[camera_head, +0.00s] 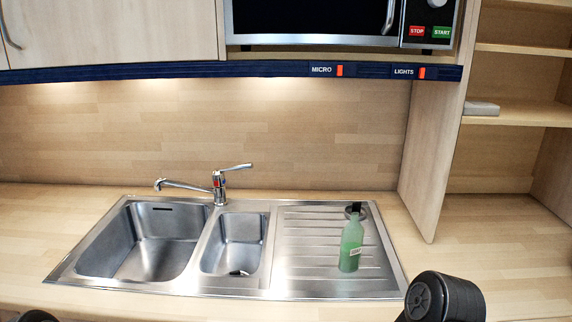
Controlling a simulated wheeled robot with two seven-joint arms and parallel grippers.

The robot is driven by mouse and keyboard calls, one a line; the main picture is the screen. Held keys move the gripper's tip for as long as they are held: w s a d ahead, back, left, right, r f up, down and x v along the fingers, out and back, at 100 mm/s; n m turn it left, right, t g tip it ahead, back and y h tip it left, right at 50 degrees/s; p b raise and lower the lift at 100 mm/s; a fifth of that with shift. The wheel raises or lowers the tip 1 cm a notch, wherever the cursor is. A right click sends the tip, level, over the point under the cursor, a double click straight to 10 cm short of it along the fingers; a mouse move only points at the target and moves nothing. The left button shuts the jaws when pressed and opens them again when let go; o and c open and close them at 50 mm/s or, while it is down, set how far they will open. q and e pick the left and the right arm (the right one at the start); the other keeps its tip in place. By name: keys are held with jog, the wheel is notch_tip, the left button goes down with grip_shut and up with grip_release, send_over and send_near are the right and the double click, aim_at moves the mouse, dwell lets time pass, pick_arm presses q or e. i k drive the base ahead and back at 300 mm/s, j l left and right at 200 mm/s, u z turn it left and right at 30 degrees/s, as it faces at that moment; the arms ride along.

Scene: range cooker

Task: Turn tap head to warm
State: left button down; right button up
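The chrome tap (218,188) stands behind the sink, at the back edge between the two basins. Its spout (182,185) points left over the large basin. Its lever head (237,167) points right and slightly up. Small red and blue marks show on the tap body. Parts of my arms show at the bottom edge, a dark one at the lower right and a small dark piece at the lower left. Neither gripper's fingers can be seen, and nothing of mine touches the tap.
A green bottle (351,245) stands on the ribbed drainboard (305,262) right of the small basin (240,240). The large basin (150,245) is empty. A wooden divider (432,150) and shelves stand at right. A microwave (315,22) hangs above. Counter space at far right is clear.

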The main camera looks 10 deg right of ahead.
aim_at(216, 174)
jog(key=i+j+z, duration=0.2)
jog(key=z, duration=0.2)
jog(key=i+j+z, duration=0.25)
jog(key=z, duration=0.2)
